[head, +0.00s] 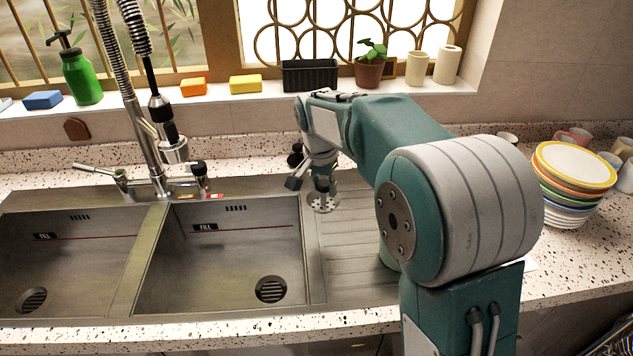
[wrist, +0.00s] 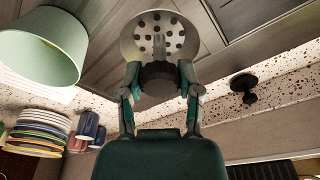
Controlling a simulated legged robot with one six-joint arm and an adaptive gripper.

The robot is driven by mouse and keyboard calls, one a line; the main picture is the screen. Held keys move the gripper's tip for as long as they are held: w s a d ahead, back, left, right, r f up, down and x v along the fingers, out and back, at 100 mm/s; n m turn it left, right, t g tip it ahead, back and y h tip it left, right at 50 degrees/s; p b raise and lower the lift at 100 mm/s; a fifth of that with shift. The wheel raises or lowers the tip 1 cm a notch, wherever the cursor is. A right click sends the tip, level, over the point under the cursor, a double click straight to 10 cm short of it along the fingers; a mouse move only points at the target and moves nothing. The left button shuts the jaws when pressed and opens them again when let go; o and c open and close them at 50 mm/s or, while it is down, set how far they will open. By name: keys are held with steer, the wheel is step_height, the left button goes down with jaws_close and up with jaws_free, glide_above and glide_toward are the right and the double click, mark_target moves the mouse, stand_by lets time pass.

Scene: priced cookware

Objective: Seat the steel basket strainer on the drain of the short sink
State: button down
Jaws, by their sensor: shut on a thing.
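The steel basket strainer (head: 323,203) hangs from my gripper (head: 322,180), over the ridged drainboard right of the basins. In the wrist view, the strainer (wrist: 158,22) shows its round perforated bowl and dark knob. My gripper (wrist: 160,82) is shut, with a finger on each side of that knob. The double sink has a right basin with a drain (head: 271,289) and a left basin with another drain (head: 32,299). Both drains look uncovered. The left basin is cut by the picture's edge, so I cannot tell which is shorter.
A sprung faucet (head: 150,150) stands behind the divider. A black knobbed thing (wrist: 243,88) stands behind the drainboard. Stacked plates (head: 572,180) and cups are at right. A pale green cup-like thing (wrist: 40,45) is close in the wrist view. The right basin is empty.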

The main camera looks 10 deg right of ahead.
steer(key=w+d+f+n, duration=0.1)
steer(key=f, duration=0.1)
steer(key=w+d+f+n, duration=0.1)
steer(key=d+f, duration=0.1)
steer(key=w+d+f+n, duration=0.1)
steer(key=d+f, duration=0.1)
steer(key=shift+w+d, duration=0.2)
steer(key=shift+d, duration=0.05)
steer(key=shift+w+d+f+n+t, duration=0.15)
steer(key=shift+w+d+f+n, duration=0.15)
steer(key=shift+d+f, duration=0.3)
steer(key=shift+w+d+f+n+t, duration=0.2)
steer(key=shift+d+f+n, duration=0.1)
steer(key=shift+d+f, duration=0.2)
steer(key=shift+y, duration=0.3)
steer(key=shift+a, duration=0.15)
